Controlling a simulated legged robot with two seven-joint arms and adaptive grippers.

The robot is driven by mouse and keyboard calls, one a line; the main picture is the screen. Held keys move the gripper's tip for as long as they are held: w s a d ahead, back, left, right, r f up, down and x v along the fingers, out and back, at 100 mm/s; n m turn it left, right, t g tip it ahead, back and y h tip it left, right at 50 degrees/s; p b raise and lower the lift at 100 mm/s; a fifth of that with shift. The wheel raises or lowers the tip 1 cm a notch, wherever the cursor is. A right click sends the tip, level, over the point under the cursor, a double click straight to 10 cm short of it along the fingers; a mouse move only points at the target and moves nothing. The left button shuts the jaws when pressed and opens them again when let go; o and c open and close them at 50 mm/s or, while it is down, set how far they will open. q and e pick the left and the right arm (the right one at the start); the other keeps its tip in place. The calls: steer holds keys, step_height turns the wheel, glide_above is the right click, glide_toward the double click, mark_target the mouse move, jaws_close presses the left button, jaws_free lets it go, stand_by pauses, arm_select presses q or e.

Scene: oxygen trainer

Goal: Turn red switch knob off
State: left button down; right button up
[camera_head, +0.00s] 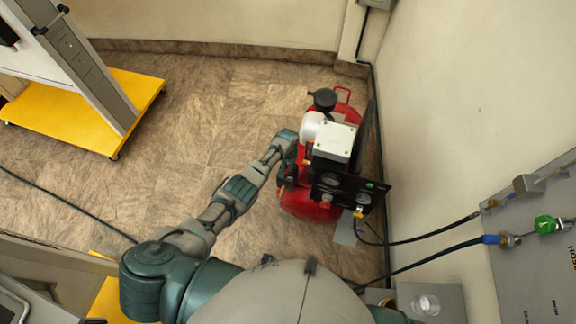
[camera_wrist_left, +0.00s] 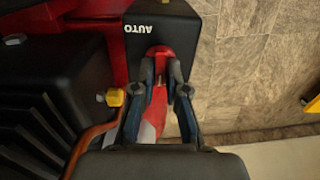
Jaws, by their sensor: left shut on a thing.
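The red switch knob (camera_wrist_left: 158,52) sits on a black box marked AUTO (camera_wrist_left: 160,22) in the left wrist view. My left gripper (camera_wrist_left: 162,82) is shut on the knob, with its fingers on both sides of it. In the head view my left arm reaches to the left side of the red compressor (camera_head: 300,205), and the gripper (camera_head: 284,174) is mostly hidden there. The knob cannot be made out in the head view. My right gripper is not in view.
The compressor carries a black gauge panel (camera_head: 348,192) and stands close to the right wall (camera_head: 450,110). Black hoses (camera_head: 430,239) run to a wall panel (camera_head: 535,255). A yellow-based stand (camera_head: 85,115) is at the upper left. The tiled floor (camera_head: 190,130) between is clear.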

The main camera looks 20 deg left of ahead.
arm_select(q)
steer(key=shift+s+f, duration=0.1)
steer(key=c, duration=1.2)
jaws_free()
steer(key=shift+r, duration=0.5)
step_height(320, 180, up, 11)
